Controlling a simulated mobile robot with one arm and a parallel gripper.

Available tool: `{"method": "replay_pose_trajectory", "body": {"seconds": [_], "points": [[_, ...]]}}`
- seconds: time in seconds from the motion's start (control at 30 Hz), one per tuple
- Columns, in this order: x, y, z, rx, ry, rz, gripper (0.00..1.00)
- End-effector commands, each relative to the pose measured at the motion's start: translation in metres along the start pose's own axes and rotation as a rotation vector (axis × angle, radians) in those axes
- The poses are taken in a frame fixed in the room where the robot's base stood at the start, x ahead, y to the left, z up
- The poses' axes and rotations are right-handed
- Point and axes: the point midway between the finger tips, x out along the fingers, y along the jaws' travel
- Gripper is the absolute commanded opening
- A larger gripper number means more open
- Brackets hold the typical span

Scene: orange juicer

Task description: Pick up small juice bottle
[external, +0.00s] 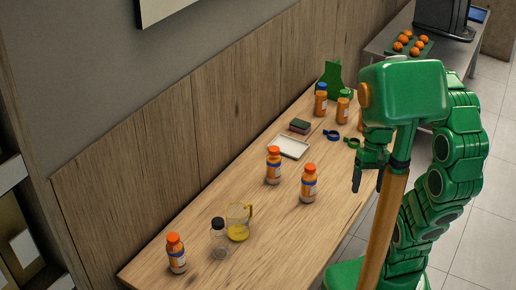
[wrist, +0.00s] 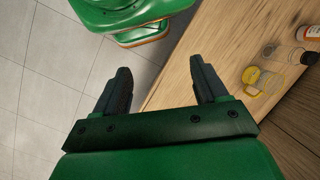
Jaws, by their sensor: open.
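Several orange juice bottles with orange caps stand upright on the wooden table; one bottle (external: 176,254) is at the near left end, one (external: 273,166) near the wall and one (external: 308,184) near the middle. More bottles (external: 321,100) stand at the far end, one with a blue cap. A clear bottle with a black cap (external: 219,240) stands beside a jug (external: 239,222). My gripper (external: 368,175) hangs by the table's right edge, apart from all bottles. In the wrist view my gripper (wrist: 158,88) is open and empty, with floor and table edge between its fingers.
A white tray (external: 290,147), a sponge (external: 300,126) and blue and green rings (external: 332,135) lie farther along the table. A green stand (external: 334,79) is behind the far bottles. Bare tabletop (external: 262,262) lies at the near right.

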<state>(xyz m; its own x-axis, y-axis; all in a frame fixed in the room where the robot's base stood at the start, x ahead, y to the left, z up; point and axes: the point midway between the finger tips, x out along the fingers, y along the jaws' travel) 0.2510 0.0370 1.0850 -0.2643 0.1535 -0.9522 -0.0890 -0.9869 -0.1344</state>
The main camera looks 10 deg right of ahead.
Motion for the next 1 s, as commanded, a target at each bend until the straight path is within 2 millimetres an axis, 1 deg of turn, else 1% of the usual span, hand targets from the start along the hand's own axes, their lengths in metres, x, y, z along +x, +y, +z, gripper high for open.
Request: {"method": "replay_pose_trajectory", "body": {"seconds": [0.1,0.37,0.5,0.77,1.0], "points": [[0.003,-0.013,-0.013,0.029,-0.051,-0.060,0.72],[0.007,-0.040,-0.039,0.097,-0.153,-0.190,0.72],[0.008,-0.052,-0.056,0.141,-0.206,-0.260,0.72],[0.011,-0.071,-0.087,0.230,-0.313,-0.392,0.72],[0.012,-0.084,-0.120,0.323,-0.406,-0.515,0.72]]}}
